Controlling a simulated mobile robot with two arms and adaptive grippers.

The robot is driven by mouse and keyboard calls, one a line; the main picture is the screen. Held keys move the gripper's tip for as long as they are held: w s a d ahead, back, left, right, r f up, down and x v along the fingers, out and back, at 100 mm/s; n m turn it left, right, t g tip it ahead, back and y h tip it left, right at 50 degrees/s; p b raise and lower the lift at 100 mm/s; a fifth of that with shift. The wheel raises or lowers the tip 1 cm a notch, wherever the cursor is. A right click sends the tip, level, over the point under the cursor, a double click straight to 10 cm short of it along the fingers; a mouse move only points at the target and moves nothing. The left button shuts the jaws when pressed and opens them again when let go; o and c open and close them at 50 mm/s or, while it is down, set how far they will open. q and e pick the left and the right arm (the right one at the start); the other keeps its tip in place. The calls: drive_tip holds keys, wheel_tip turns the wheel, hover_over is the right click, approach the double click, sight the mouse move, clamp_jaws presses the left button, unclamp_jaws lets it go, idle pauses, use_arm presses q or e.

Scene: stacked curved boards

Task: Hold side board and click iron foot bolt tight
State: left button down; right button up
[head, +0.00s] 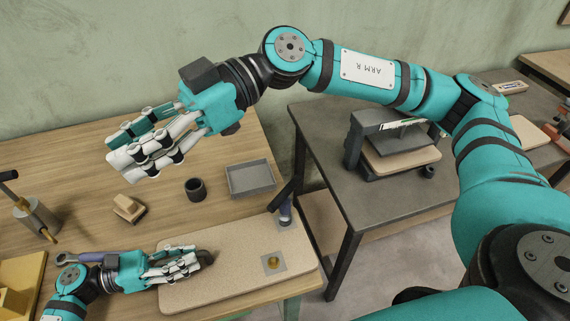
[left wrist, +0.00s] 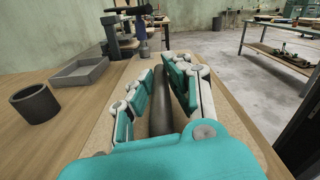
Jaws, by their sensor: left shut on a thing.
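The side board (head: 235,282) is a pale speckled panel lying flat along the front edge of the wooden table. A grey plate with a brass-coloured bolt (head: 273,262) sits near its right end. A blue-grey upright part (head: 285,212) stands at its far right corner. My left gripper (head: 190,265) is over the board, shut on a dark cylinder (left wrist: 162,110), which lies between the fingers in the left wrist view; its tip shows beyond them in the head view. Whether it touches the board is unclear. My right gripper (head: 125,153) is raised above the table, fingers extended, open and empty.
A dark cup (head: 195,190), a grey tray (head: 250,178) and a wooden block (head: 128,208) stand behind the board. A wrench (head: 85,257) lies beside my left arm. A second table (head: 320,135) carries a press (head: 390,145) with boards. A floor gap separates the tables.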

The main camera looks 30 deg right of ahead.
drive_tip(key=s+d+f+n+h, duration=0.1)
drive_tip(key=d+f+n+h, duration=0.1)
drive_tip(key=d+f+h, duration=0.3)
drive_tip(key=d+f+n+h, duration=0.1)
drive_tip(key=d+f+h, duration=0.1)
drive_tip(key=f, duration=0.4)
drive_tip(key=t+h, duration=0.2)
drive_tip(key=h, duration=0.7)
hover_over(285, 190)
drive_tip(key=shift+n, duration=0.4)
wheel_tip(285, 190, down, 7)
drive_tip(key=shift+r, duration=0.15)
drive_tip(key=shift+f, duration=3.4)
drive_tip(key=shift+c, duration=0.2)
clamp_jaws()
